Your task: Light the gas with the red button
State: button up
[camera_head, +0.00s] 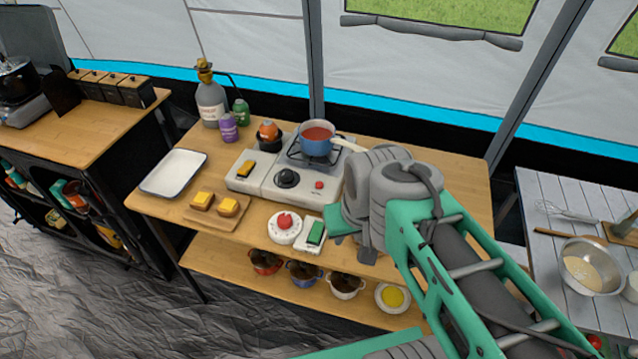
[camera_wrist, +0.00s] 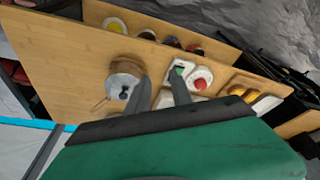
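The white gas stove (camera_head: 262,183) stands on the wooden table in the head view. The red button (camera_head: 319,185) is on its front right, beside a black knob (camera_head: 287,178). A blue pot (camera_head: 316,138) with red contents sits on the burner grate. No flame is visible. In the wrist view, my gripper (camera_wrist: 158,75) has its two dark fingers apart with nothing held between them. In the wrist view the stove is mostly hidden behind my gripper.
A red-topped round timer (camera_head: 285,225) and a box with a green switch (camera_head: 315,232) lie in front of the stove. A toast board (camera_head: 218,219) and white tray (camera_head: 174,172) are left. A lidded pot (camera_wrist: 125,76) shows in the wrist view. Bottles stand behind.

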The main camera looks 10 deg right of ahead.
grip_shut()
dwell(1.1)
